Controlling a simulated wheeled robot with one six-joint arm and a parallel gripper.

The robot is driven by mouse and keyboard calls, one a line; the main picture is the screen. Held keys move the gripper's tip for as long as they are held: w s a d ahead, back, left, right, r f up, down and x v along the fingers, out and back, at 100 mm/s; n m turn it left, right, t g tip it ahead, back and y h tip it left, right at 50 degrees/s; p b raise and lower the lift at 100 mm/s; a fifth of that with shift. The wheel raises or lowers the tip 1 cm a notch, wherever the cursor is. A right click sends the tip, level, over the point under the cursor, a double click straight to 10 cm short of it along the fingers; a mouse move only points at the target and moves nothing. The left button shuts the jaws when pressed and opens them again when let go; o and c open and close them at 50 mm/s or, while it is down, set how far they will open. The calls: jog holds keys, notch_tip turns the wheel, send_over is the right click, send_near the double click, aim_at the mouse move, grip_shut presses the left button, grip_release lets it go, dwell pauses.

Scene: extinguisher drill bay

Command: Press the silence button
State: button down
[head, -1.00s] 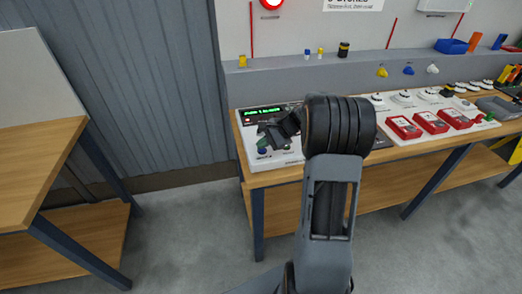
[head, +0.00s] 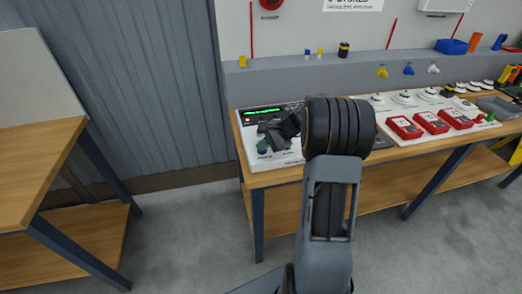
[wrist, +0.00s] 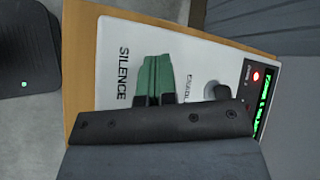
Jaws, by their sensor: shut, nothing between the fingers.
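The white alarm panel (head: 250,140) sits at the left end of the bench. In the wrist view, its printed SILENCE label (wrist: 124,74) lies just left of my gripper (wrist: 154,62). Two green-tipped fingers are closed together, pointing down at the panel face beside that label. The silence button itself is not clear; the fingers seem to cover it. In the head view my gripper (head: 263,148) is low over the panel's left part. I cannot tell whether the tips touch.
A grey knob (wrist: 219,91) stands right of the fingers by a partly hidden label. A lit red lamp (wrist: 256,76) and green-text display (wrist: 264,103) are beyond. Red boxes (head: 431,122) sit to the right on the bench. A wooden table (head: 32,175) stands left.

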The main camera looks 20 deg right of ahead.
aim_at(263, 151)
jog(key=shift+r, duration=0.15)
jog(key=shift+r+p, duration=0.65)
jog(key=shift+r, duration=0.1)
jog(key=shift+r+p, duration=1.9)
jog(key=shift+r, duration=0.6)
